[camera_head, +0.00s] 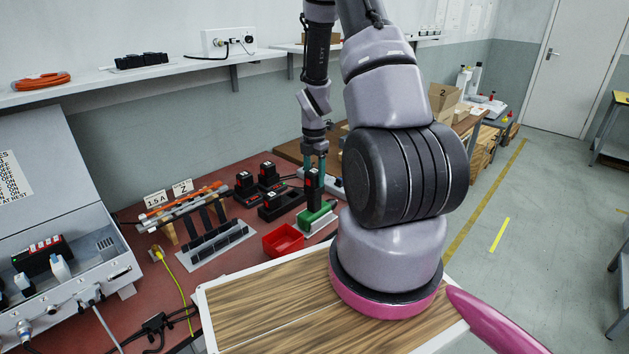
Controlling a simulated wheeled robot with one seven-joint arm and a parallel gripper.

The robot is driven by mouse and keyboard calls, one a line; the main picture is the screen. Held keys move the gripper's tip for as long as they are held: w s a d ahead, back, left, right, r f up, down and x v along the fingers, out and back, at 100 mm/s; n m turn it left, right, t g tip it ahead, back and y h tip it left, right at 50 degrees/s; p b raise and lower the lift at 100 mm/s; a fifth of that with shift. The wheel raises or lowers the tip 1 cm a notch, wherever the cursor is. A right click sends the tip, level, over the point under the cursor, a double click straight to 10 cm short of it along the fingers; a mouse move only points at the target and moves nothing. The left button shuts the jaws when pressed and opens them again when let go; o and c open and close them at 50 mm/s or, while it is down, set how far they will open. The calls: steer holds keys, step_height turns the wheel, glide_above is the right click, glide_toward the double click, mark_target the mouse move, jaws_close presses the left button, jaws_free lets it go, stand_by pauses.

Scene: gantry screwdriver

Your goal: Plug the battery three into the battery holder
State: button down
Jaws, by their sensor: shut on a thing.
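My gripper (315,168) points down over the back part of the red work table. Its two teal fingers are shut on an upright black battery (314,184) with a red mark near its top. The number on it is too small to read. The lower end of the battery is right above or touching a green fixture (316,218) on a light base; I cannot tell whether it is seated. Black holders with red-marked batteries (268,172) stand to the left, and another black holder (280,205) lies nearer. I cannot tell which is the battery holder.
A red open bin (283,241) stands in front of the green fixture. A rack of tools (183,207) and a dark slotted tray (212,243) lie to the left. A grey control case (70,270) fills the far left. A wall shelf (150,72) runs above.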

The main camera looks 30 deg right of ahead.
steer(key=shift+r, duration=0.15)
steer(key=shift+r, duration=3.1)
